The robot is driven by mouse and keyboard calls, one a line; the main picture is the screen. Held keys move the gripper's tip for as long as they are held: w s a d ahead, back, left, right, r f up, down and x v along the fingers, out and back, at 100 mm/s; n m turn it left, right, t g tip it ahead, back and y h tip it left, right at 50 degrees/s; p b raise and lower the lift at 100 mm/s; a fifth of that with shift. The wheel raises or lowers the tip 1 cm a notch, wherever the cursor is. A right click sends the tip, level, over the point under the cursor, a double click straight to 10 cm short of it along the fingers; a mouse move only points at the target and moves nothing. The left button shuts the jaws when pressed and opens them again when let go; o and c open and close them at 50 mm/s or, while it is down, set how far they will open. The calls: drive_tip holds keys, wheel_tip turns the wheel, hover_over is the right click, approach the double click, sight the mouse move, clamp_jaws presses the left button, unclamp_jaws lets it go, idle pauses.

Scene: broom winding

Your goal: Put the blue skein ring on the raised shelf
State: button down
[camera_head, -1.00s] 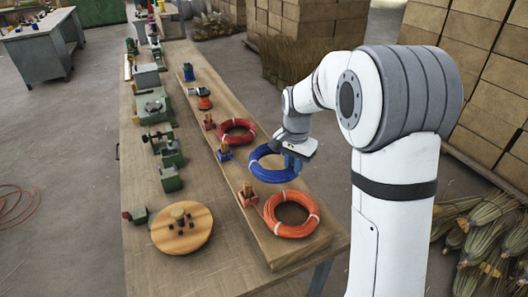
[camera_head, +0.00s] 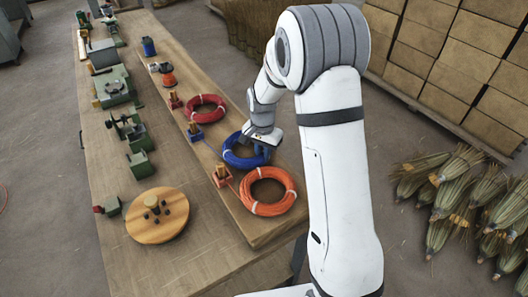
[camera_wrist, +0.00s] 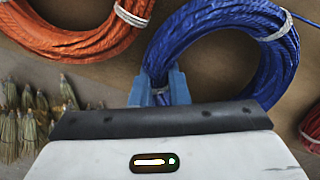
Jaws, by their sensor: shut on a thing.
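The blue skein ring (camera_head: 231,156) is at the raised shelf (camera_head: 264,228), between a red ring and an orange ring. My gripper (camera_head: 263,152) is shut on the right side of the blue ring. In the wrist view, the blue fingers of my gripper (camera_wrist: 160,88) close around the near left part of the blue ring (camera_wrist: 283,62). White ties show on its coil. I cannot tell whether the ring rests on the shelf or hangs just above it. My gripper and arm hide part of its right side.
The orange ring (camera_head: 279,205) is close in front of the blue ring, and the red ring (camera_head: 221,105) lies behind it. Small posts (camera_head: 195,132) line the shelf's left side. A round wooden disc (camera_head: 158,232) sits on the lower table. Brooms (camera_head: 465,195) lie on the floor at right.

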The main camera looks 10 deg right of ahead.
drive_tip(key=shift+f, duration=0.3)
drive_tip(key=c, duration=1.4)
unclamp_jaws()
drive_tip(key=shift+r, duration=0.1)
wheel_tip(320, 180, up, 12)
drive_tip(key=b, duration=0.1)
drive_tip(key=s+d+r+n+t, duration=0.1)
drive_tip(key=s+r+n, duration=0.1)
drive_tip(key=s, duration=0.6)
drive_tip(key=s+d+r+n+t, duration=0.1)
drive_tip(key=s+d+r+n, duration=0.1)
drive_tip(key=s, duration=0.7)
drive_tip(key=s+d+r+n+t, duration=0.1)
drive_tip(key=s+d+r+n, duration=0.1)
drive_tip(key=s, duration=0.7)
drive_tip(key=shift+d+r+n, duration=0.1)
drive_tip(key=shift+d+n, duration=0.15)
drive_tip(key=shift+n, duration=0.45)
